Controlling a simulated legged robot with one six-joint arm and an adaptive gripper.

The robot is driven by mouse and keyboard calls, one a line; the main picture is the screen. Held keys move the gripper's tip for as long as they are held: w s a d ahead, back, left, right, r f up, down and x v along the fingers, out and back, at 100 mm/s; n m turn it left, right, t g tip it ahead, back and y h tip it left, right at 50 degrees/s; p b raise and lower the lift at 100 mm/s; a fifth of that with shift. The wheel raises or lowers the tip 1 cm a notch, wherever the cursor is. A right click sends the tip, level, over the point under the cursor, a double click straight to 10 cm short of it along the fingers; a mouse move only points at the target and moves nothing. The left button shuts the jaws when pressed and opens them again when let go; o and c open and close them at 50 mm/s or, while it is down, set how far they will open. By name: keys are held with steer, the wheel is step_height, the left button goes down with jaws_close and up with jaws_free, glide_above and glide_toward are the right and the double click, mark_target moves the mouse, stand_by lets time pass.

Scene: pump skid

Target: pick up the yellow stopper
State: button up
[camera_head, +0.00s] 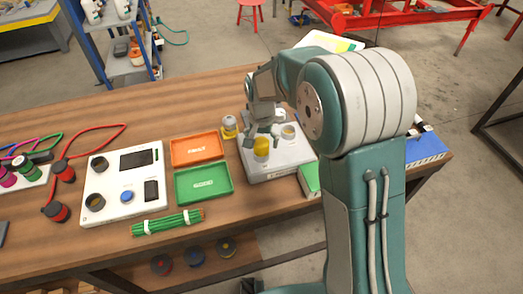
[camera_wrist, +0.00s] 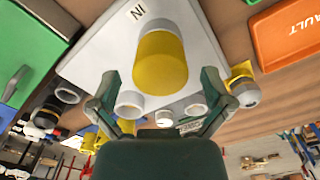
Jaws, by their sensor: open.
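The yellow stopper (camera_head: 261,148) stands upright on a light grey block (camera_head: 276,172) on the bench. In the wrist view the yellow stopper (camera_wrist: 160,64) appears large, with a pale section beyond its yellow part, close to the "IN" marking. My gripper (camera_head: 263,132) is just above and behind it in the head view. In the wrist view my gripper (camera_wrist: 160,88) has its two fingers spread wide, one to each side of the stopper's near end. Nothing is held. Whether either finger touches it I cannot tell.
A grey-topped yellow fitting (camera_head: 229,126) stands left of the block. An orange tray (camera_head: 197,149) and green tray (camera_head: 203,184) lie further left. A pale ring-shaped fitting (camera_head: 289,131) is on the block. A green item (camera_head: 309,180) lies close at its right.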

steer(key=shift+f, duration=0.4)
steer(key=c, duration=1.2)
steer(key=shift+c, duration=0.2)
steer(key=shift+r, duration=0.1)
steer(key=shift+r, duration=0.3)
step_height(320, 180, up, 2)
steer(key=shift+a+r, duration=0.1)
steer(key=shift+r, duration=0.05)
steer(key=s+d+r, duration=0.2)
steer(key=s+r, duration=0.8)
steer(key=s, duration=0.3)
steer(key=shift+s+d, duration=0.35)
steer(key=shift+s, duration=0.05)
